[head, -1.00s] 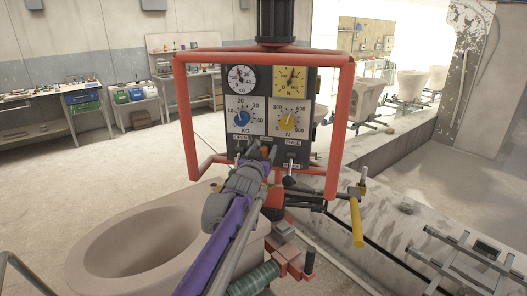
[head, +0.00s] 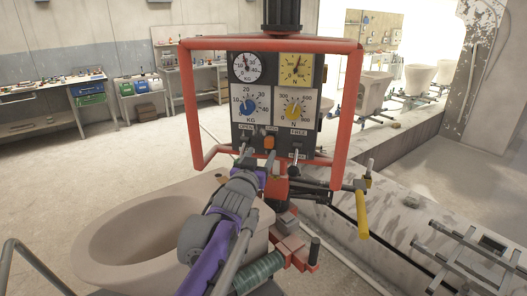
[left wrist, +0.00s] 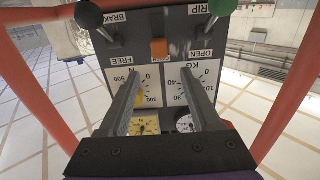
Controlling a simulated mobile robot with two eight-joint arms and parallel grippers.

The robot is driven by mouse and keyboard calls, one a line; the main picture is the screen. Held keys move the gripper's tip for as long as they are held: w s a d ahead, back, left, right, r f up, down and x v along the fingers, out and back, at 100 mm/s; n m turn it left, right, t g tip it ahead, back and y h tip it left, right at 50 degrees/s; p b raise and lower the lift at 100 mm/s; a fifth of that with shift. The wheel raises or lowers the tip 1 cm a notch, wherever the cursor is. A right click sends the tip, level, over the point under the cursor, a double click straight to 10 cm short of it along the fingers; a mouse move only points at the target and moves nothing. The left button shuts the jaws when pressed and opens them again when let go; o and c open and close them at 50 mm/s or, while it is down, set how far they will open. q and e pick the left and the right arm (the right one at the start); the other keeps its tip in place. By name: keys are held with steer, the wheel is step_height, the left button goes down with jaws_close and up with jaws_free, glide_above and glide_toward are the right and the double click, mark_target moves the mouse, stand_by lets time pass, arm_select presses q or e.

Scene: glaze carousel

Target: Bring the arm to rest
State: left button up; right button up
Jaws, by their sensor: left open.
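My left gripper (head: 259,168) is in front of the lower part of the control panel, with my purple arm behind it. In the left wrist view its two fingers (left wrist: 160,78) are apart with nothing between them. The panel (head: 275,131) has dials in KG and N. An orange button (head: 269,143) sits on its lower part, just above the fingers. It also shows in the left wrist view (left wrist: 158,48), beyond the fingertips and clear of them. My right gripper is not in view.
A red tubular frame (head: 356,110) surrounds the panel. In the left wrist view, a black-knobbed lever (left wrist: 89,14) and a green-knobbed lever (left wrist: 222,7) flank the button. A beige basin-like piece (head: 100,230) stands below left. A yellow handle (head: 362,215) hangs at right. Open floor lies left.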

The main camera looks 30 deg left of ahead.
arm_select(q)
steer(key=shift+s, duration=0.3)
steer(key=s+d+f+m+g+h, duration=0.1)
steer(key=s+d+f+g, duration=0.3)
steer(key=s+f, duration=0.5)
steer(key=s+d+f+m+g+h, duration=0.1)
steer(key=s+d+f+g, duration=0.3)
steer(key=s+d+f, duration=0.4)
steer(key=s+d+f+m+g+h, duration=0.1)
steer(key=s+d+f+g+h, duration=0.2)
steer(key=s+d+f, duration=0.3)
steer(key=s+f, duration=0.5)
steer(key=f, duration=0.3)
steer(key=shift+s+f+g, duration=0.25)
steer(key=shift+s+g, duration=0.05)
steer(key=shift+g, duration=0.1)
